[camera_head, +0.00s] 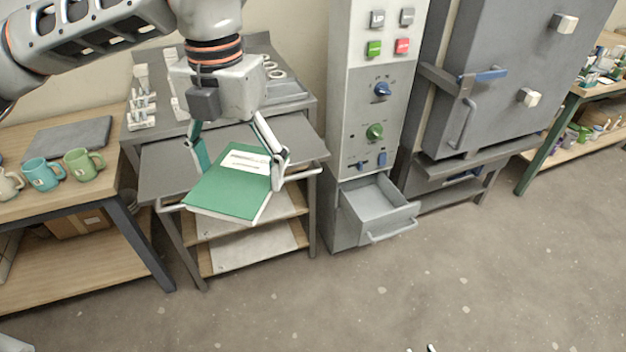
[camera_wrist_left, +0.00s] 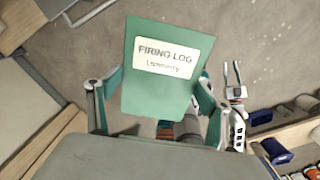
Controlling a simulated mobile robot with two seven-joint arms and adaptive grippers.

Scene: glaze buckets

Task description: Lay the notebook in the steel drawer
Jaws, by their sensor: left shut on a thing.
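The green notebook (camera_head: 232,184) has a white label and pale page edges. The left wrist view shows its label reading "FIRING LOG" (camera_wrist_left: 150,85). My left gripper (camera_head: 236,160) is shut on the notebook, with one finger at each side, and holds it tilted in front of the grey-topped cart. The steel drawer (camera_head: 372,198) is pulled out from the control cabinet, right of the notebook, and looks empty. My right gripper (camera_wrist_left: 232,75) shows small in the left wrist view, fingers apart and empty; only its tips show at the bottom edge of the head view.
The grey cart (camera_head: 165,168) with a front rail stands under the notebook. The control cabinet (camera_head: 350,130) rises above the drawer. A kiln (camera_head: 510,70) with handles stands at right. A table at left holds mugs (camera_head: 80,165). The floor in front of the drawer is clear.

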